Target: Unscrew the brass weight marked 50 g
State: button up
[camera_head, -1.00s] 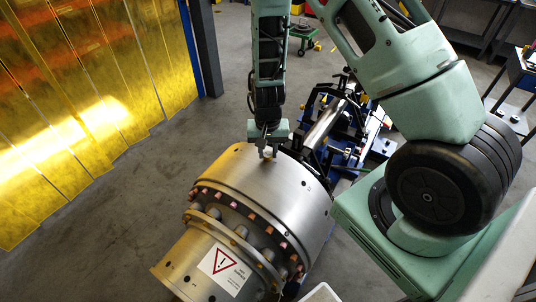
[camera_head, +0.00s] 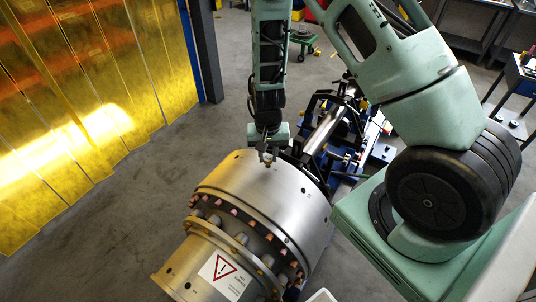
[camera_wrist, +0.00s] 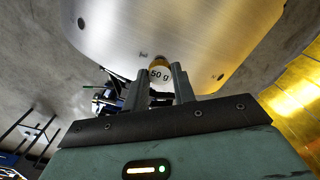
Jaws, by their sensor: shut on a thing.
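The brass weight (camera_wrist: 159,73) shows in the wrist view with "50 g" on its pale end face and a brass-coloured rim. It is between the two fingers of my gripper (camera_wrist: 158,88), which is shut on it. The silver rotor drum (camera_wrist: 165,30) is right behind the weight. Whether the weight's thread is still in the drum cannot be told. In the head view my gripper (camera_head: 268,157) points down at the top of the rotor drum (camera_head: 290,205), near its far edge. The weight is too small to make out there.
The rotor's narrower end has a ring of bolts and a warning label (camera_head: 225,274). A blue and black stand (camera_head: 345,135) lies behind the drum. A yellow curtain (camera_head: 80,100) hangs at the left. Grey floor (camera_head: 130,200) is clear between curtain and drum.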

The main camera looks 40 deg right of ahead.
jog(key=shift+r, duration=0.3)
notch_tip(320, 180, up, 5)
jog(key=p, duration=0.4)
jog(key=shift+f, duration=0.15)
jog(key=shift+f+b, duration=0.1)
jog(key=shift+b, duration=0.2)
